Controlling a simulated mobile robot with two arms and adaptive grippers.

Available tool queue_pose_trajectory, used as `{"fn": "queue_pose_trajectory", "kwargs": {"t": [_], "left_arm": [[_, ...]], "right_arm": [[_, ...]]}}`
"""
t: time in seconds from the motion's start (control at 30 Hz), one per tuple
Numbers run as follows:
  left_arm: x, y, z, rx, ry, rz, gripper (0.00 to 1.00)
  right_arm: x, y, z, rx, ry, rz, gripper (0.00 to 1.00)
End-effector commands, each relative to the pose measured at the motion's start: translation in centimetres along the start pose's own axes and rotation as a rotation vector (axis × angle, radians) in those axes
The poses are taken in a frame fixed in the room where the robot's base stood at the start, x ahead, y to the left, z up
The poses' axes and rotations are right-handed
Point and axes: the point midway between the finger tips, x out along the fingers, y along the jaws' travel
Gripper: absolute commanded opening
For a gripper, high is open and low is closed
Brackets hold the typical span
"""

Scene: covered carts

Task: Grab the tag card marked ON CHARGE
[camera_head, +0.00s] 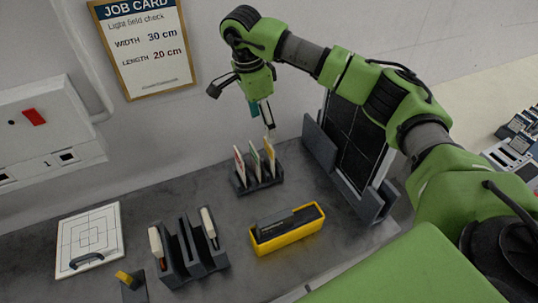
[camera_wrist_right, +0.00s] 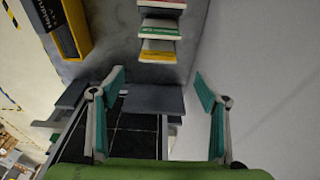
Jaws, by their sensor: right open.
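Tag cards stand upright in a small dark slotted rack (camera_head: 262,186) on the counter. In the head view I see a card with a red edge (camera_head: 239,165), one with a green edge (camera_head: 254,160) and one with a yellow edge (camera_head: 269,157). In the right wrist view the red card (camera_wrist_right: 162,4), green card (camera_wrist_right: 160,30) and yellow card (camera_wrist_right: 158,54) line up at the top. Their lettering is too small to read, so I cannot tell which says ON CHARGE. My right gripper (camera_head: 262,113) is open and empty above the rack, apart from the cards. My left gripper is out of view.
A dark panel (camera_head: 354,138) stands in a grey holder right of the cards. A yellow tray (camera_head: 287,235) with dark contents sits in front. A dark stand (camera_head: 190,255) with handled tools and a white gridded board (camera_head: 90,232) are further left. A job card (camera_head: 148,45) hangs behind.

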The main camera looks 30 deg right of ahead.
Motion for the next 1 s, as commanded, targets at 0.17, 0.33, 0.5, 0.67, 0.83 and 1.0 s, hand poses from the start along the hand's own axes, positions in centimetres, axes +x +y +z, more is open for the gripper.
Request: {"fn": "queue_pose_trajectory", "kwargs": {"t": [0.17,0.33,0.5,0.67,0.83,1.0], "left_arm": [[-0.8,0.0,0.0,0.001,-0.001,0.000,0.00],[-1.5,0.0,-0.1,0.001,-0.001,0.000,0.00],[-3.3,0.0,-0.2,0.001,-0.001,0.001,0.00],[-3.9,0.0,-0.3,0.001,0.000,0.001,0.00],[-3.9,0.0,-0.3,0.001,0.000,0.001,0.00],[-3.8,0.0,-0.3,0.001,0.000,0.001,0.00]], "right_arm": [[2.2,0.0,0.0,0.000,-0.001,0.001,0.68],[3.1,0.2,-0.1,-0.001,-0.001,0.003,0.68],[5.2,0.5,-0.4,-0.002,-0.001,0.005,0.68],[7.3,0.4,-0.3,-0.001,-0.002,0.002,0.68],[7.9,0.3,-0.3,-0.001,-0.002,-0.001,0.68],[7.9,0.3,-0.3,-0.001,-0.002,-0.001,0.55]]}}
